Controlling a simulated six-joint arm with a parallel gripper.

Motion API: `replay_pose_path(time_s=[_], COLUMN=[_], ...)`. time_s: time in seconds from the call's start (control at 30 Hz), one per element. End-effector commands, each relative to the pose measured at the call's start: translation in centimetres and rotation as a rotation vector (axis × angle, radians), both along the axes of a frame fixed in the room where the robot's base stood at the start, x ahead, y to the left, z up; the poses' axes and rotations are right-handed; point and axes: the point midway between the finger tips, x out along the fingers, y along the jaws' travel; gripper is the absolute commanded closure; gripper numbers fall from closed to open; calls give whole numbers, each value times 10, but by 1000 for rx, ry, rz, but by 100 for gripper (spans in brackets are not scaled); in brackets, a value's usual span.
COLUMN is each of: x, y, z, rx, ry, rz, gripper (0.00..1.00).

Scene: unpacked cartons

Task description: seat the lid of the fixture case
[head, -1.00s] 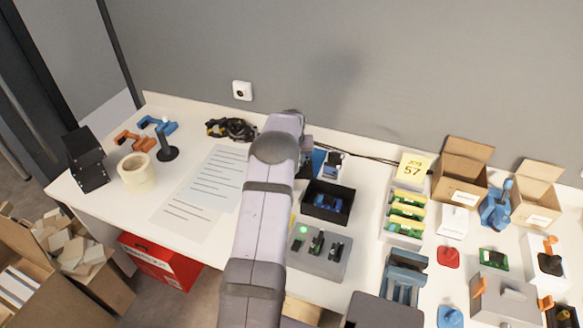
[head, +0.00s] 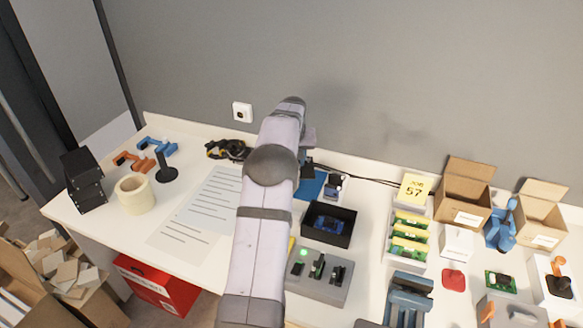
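A grey fixture block (head: 318,278) with a green light and several dark upright parts sits on the bench, just right of my arm. Behind it is an open black box (head: 345,237) with a blue piece inside. I cannot tell for certain which of these is the fixture case, and I cannot make out its lid. My arm reaches up the middle of the head view and hides the bench behind it. My gripper is hidden behind the arm; its fingers and anything in them do not show.
A blue flat piece (head: 312,188) and a small white-and-dark device (head: 335,186) lie behind the black box. Right are a tray of green boards (head: 408,240), a blue-grey holder (head: 409,298) and open cartons (head: 463,190). Left are paper sheets (head: 212,205) and a tape roll (head: 135,195).

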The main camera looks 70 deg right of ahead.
Motion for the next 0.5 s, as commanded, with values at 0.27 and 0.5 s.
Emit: replay_pose_path(time_s=[0.27,0.5], x=[0,-7], y=[0,-2], z=[2,11], rx=[-1,-2], ry=[0,-1], rz=[0,-10], gripper=[82,82])
